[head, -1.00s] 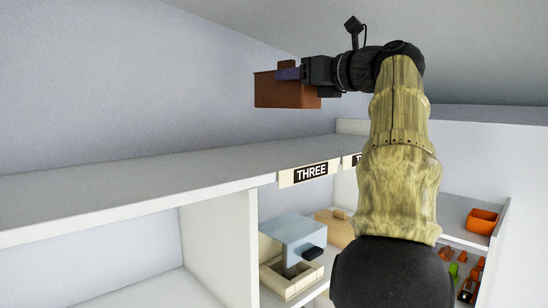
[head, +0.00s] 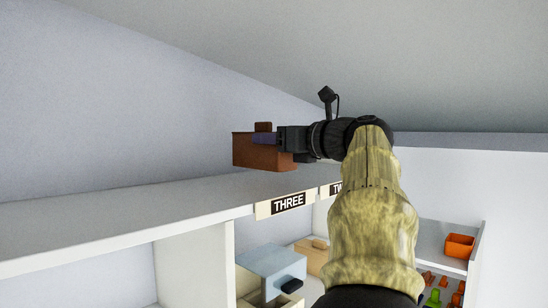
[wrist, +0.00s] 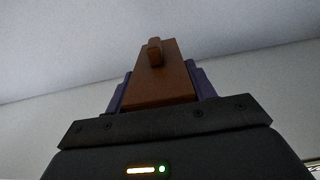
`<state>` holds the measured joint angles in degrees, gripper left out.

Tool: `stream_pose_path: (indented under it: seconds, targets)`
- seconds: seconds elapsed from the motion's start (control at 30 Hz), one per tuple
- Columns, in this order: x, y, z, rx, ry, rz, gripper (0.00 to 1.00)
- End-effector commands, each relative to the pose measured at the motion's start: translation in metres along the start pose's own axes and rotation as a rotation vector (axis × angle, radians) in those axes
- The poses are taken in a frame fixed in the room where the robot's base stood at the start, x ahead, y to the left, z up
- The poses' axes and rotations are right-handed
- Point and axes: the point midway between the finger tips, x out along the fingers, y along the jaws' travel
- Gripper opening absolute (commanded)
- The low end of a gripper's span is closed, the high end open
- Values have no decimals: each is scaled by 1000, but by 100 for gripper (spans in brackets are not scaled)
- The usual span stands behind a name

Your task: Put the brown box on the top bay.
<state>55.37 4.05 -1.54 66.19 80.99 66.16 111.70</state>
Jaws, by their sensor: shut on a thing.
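The brown box (head: 262,151), with a small knob on its top, is held in my gripper (head: 268,141). In the head view it hangs level above the top shelf (head: 120,212), near its label end; I cannot tell how wide the gap beneath it is. In the wrist view the brown box (wrist: 160,82) sits between the two purple fingers of my gripper (wrist: 160,92), which are shut on its sides. The far side of the box is hidden.
Labels THREE (head: 288,204) and TWO (head: 336,188) are on the shelf's front edge. Below are a grey-blue box (head: 270,265) and a tan box (head: 312,254). An orange bin (head: 460,246) stands at the right. The top shelf's visible left stretch is clear.

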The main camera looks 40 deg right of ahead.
Motion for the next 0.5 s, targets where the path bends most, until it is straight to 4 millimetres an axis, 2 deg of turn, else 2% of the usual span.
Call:
stream_pose_path:
  seconds: [0.23, 0.5]
  targets:
    - [1, 3, -3, 0, -1, 5, 26]
    - [1, 3, -30, 3, 0, 5, 26]
